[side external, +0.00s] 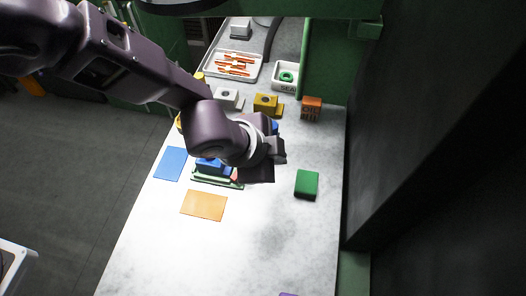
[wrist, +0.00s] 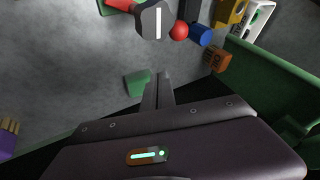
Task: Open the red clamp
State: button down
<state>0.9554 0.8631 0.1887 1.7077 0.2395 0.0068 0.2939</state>
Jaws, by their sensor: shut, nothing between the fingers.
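In the wrist view, my gripper (wrist: 157,88) has its two dark fingers together, with nothing between them. In the side view, my gripper (side external: 262,172) is over the middle of the table and hides part of what lies under it. A red part (wrist: 121,5) is cut off by the top edge of the wrist view. Near it are a grey faceted piece with a white line (wrist: 155,20), a red ball (wrist: 179,31) and a blue cylinder (wrist: 200,36). I cannot tell which red part is the clamp. A small reddish part (side external: 234,174) shows beside my gripper in the side view.
A blue piece on a green base (side external: 217,181) is left of my gripper. A green block (side external: 306,184) stands to the right. Blue (side external: 171,164) and orange (side external: 204,205) flat squares lie left. A yellow fixture (side external: 266,103) and brown block (side external: 311,108) stand behind. The front table is mostly clear.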

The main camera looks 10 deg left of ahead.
jog(key=s+r, duration=0.5)
jog(key=r, duration=0.3)
jog(key=shift+d, duration=0.4)
